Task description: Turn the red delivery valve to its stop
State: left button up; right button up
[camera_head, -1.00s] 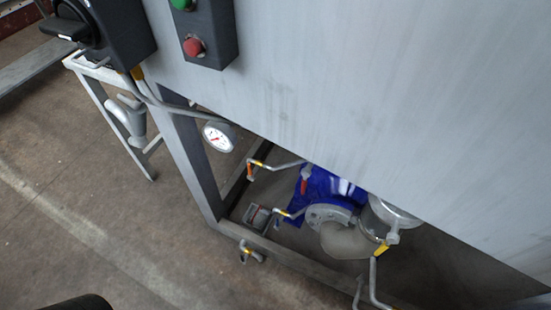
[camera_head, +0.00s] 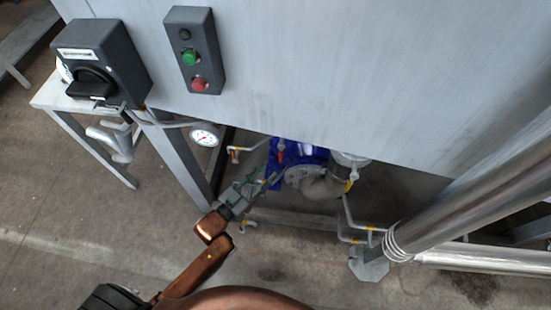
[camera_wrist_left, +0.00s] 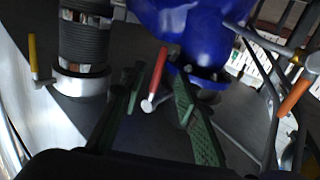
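The red delivery valve handle (camera_head: 281,155) shows as a small red lever by the blue pump (camera_head: 312,151), under the large grey panel. In the left wrist view the red handle (camera_wrist_left: 156,76) is upright and slightly tilted, with a pale metal hub at its lower end. My left gripper (camera_head: 270,180) reaches in below the panel beside the pump. Its two green fingers (camera_wrist_left: 157,84) are apart, one on each side of the red handle in the picture. I see no clear contact, and depth is hard to tell. My right gripper is not in view.
Yellow-handled (camera_wrist_left: 33,55) and orange-handled (camera_wrist_left: 295,97) levers flank the pump in the wrist view. A pressure gauge (camera_head: 204,135), a button box (camera_head: 195,50) and a black rotary switch (camera_head: 93,82) are at left. Shiny pipes (camera_head: 475,195) run at right.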

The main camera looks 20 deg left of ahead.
aim_at(281, 157)
pick_arm(q)
jog(key=shift+r+b+x, duration=0.25)
jog(key=shift+b+x, duration=0.25)
jog(key=shift+x, duration=0.9)
jog(key=shift+r+b+x, duration=0.3)
jog(key=shift+b+x, duration=0.25)
jog(key=shift+x, duration=0.9)
jog(key=shift+r+b+x, duration=0.25)
jog(key=shift+b+x, duration=0.25)
jog(key=shift+x, duration=0.9)
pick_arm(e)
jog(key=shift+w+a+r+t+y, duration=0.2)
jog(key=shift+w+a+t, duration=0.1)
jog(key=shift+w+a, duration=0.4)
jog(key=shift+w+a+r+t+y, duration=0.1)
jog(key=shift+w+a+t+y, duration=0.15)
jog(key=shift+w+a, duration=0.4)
pick_arm(q)
jog(key=shift+a, duration=0.15)
jog(key=shift+c, duration=0.6)
grip_shut()
